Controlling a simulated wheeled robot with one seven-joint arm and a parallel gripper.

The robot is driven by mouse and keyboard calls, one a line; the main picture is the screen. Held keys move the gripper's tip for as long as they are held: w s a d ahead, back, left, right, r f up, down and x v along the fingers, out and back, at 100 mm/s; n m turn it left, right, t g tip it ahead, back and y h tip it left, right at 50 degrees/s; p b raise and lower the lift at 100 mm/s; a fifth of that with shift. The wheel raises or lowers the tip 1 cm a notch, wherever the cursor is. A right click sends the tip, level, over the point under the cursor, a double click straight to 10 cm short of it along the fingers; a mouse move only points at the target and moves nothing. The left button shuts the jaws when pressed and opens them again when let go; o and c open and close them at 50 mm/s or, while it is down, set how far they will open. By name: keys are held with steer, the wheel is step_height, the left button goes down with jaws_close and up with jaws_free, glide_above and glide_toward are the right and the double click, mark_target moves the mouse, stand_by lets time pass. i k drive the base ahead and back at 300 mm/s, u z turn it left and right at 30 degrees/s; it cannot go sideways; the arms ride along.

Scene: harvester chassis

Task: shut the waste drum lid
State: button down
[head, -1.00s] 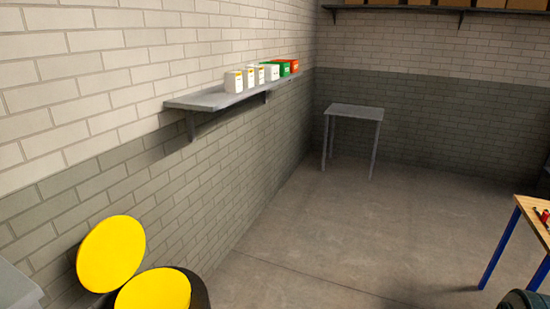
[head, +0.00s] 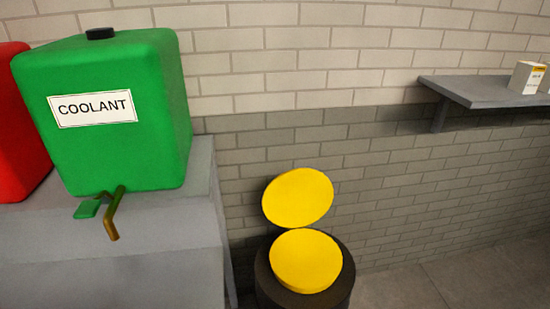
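The waste drum (head: 348,268) is a dark round drum at the bottom centre of the head view, by the brick wall. Its yellow lid (head: 298,197) stands raised at the back, tilted toward the wall. A second yellow disc (head: 306,260) lies across the drum's top, inside the dark rim; whether it is an inner cover or the drum's inside I cannot tell. The drum's lower part is cut off by the frame. My gripper is not in view.
A green coolant tank (head: 125,140) with a tap stands on a grey stand (head: 140,245) left of the drum, beside a red container (head: 18,135). A grey wall shelf (head: 475,90) holds a white box (head: 528,78) at the right. Floor (head: 440,285) shows clear at lower right.

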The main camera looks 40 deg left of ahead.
mark_target(297, 198)
steer(key=u, duration=0.95)
steer(key=i, duration=0.85)
steer(key=u, duration=0.65)
